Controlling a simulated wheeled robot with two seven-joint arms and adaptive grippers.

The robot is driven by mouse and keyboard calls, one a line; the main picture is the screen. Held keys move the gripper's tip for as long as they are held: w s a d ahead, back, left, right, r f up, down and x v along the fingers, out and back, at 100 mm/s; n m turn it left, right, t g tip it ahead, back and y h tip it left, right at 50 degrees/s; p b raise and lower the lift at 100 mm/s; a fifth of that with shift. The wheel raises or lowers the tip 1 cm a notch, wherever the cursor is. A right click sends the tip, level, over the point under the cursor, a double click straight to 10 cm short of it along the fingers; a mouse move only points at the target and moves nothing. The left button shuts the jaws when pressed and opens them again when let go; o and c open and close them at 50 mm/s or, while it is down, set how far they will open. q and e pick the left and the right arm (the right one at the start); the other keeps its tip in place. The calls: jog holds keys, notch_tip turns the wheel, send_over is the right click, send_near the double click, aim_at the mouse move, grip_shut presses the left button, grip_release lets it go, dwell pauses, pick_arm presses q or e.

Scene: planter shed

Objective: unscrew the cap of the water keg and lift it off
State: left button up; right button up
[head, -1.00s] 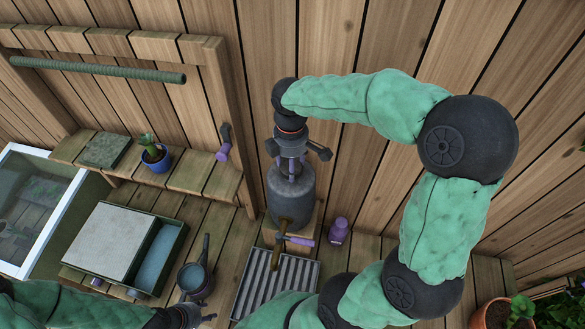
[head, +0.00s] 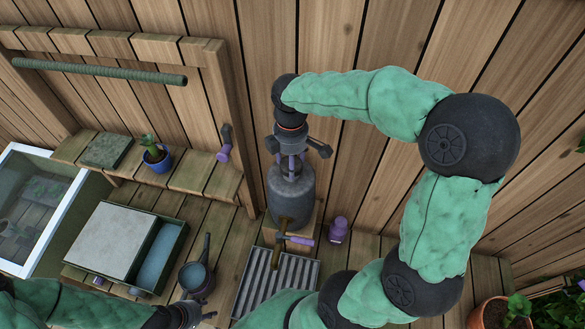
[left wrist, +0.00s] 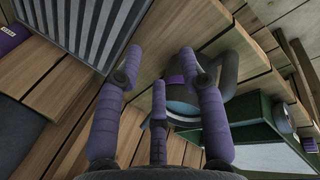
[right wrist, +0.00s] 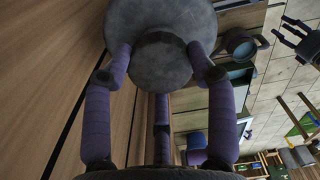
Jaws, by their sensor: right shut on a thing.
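The grey water keg (head: 290,205) stands upright on a wooden block against the back wall, with a brass tap low on its front. My right gripper (head: 291,165) comes down over its top from above. In the right wrist view, its purple fingers are shut around the dark round cap (right wrist: 160,62), on top of the keg (right wrist: 115,20). The cap is mostly hidden by the gripper in the head view. I cannot tell whether it is seated or raised.
A slatted drain tray (head: 250,285) lies before the keg. A purple object (head: 339,230) stands right of it. A green box with a pale lid (head: 110,240) and a blue plant pot (head: 157,160) are at left. The wooden wall is close behind the keg.

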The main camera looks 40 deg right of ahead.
jog(key=shift+r+p, duration=1.3)
jog(key=shift+r, duration=0.55)
jog(key=shift+f, duration=0.1)
